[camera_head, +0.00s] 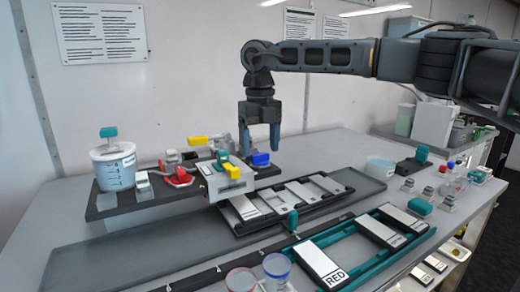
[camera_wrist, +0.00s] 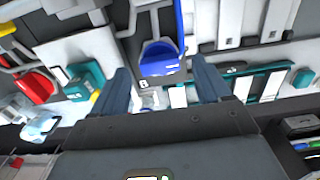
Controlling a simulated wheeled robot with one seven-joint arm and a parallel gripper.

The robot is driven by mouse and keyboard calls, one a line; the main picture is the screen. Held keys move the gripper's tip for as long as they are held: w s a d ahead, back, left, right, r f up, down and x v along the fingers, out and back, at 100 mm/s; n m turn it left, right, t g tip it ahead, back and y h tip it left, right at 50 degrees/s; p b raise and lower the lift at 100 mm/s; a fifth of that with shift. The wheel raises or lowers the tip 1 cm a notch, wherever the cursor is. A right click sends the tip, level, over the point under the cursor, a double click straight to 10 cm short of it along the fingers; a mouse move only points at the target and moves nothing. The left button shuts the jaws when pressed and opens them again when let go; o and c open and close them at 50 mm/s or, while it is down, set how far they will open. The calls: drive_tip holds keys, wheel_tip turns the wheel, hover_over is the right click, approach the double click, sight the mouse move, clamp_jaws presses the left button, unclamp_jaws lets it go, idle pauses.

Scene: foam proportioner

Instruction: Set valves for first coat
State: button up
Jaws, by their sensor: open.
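My gripper (camera_head: 260,149) points down, open and empty, above the valve block in the head view. A blue valve handle (camera_head: 261,160) sits just below its fingertips. In the wrist view, this blue handle (camera_wrist: 160,58) lies between the spread fingers (camera_wrist: 160,68), and no contact is clear. A yellow handle (camera_head: 232,171) is on the pale block (camera_head: 222,184) to the left. Another yellow handle (camera_head: 197,141) is farther back. A red part (camera_head: 180,177) lies left of these and also shows in the wrist view (camera_wrist: 34,88).
A white tub (camera_head: 114,167) with a teal-topped lid stands at the left. A black rack of pale plates (camera_head: 282,198) and a teal rack (camera_head: 345,243) with a RED plate (camera_head: 322,266) lie in front. Cups (camera_head: 277,267) stand at the front edge. Jars and small blocks crowd the right.

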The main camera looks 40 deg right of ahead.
sight(260, 154)
wheel_tip(260, 154, up, 6)
drive_tip(key=shift+r+b, duration=0.2)
drive_tip(key=shift+b, duration=0.1)
idle(0.5)
